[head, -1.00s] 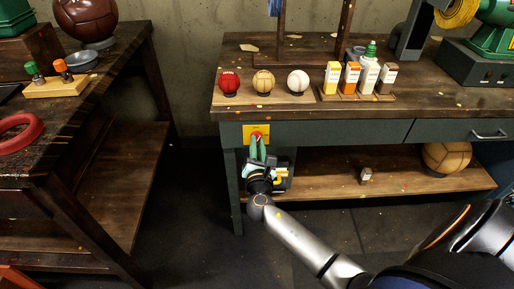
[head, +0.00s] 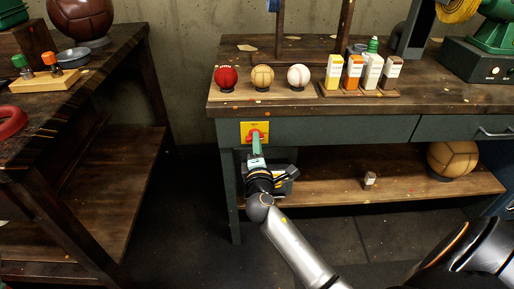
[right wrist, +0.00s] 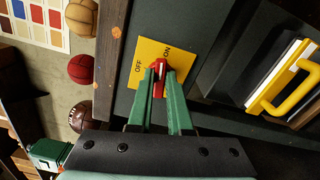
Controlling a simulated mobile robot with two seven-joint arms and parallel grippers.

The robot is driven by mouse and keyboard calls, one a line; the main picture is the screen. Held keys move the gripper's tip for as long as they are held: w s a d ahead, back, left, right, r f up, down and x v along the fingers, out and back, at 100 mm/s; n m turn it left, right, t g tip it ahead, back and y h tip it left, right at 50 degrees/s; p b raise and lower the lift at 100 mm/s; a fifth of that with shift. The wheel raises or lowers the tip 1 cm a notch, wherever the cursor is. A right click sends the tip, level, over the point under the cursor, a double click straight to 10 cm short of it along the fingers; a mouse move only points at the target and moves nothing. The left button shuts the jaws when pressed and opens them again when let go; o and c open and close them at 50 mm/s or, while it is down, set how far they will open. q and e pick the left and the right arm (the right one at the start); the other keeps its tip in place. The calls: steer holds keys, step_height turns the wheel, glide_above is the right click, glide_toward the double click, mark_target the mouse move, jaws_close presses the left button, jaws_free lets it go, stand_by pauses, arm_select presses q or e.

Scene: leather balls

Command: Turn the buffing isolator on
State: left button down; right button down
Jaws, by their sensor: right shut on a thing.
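The buffing isolator is a yellow plate (head: 247,128) with a red rotary knob on the front of the bench, below the balls. It also shows in the right wrist view as the yellow plate (right wrist: 146,52) with OFF and ON labels. My right gripper (right wrist: 162,82) is shut on the red knob (right wrist: 159,67), with a green finger on each side. The knob's white mark points up in that view, roughly toward ON. In the head view the right gripper (head: 256,145) partly covers the knob. My left gripper is not in view.
Red, tan and white balls (head: 263,77) and several bottles (head: 363,72) stand on the bench top above. A yellow-handled dark object (right wrist: 290,90) lies close beside the gripper, below the bench top. A second bench (head: 75,110) stands left, with open floor between.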

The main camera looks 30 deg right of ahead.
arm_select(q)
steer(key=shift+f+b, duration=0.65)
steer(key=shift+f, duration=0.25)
arm_select(e)
steer(key=shift+f+m, duration=0.15)
steer(key=shift+m, duration=1.05)
steer(key=c, duration=0.8)
jaws_free()
steer(key=shift+c, duration=0.2)
steer(key=shift+s, duration=0.1)
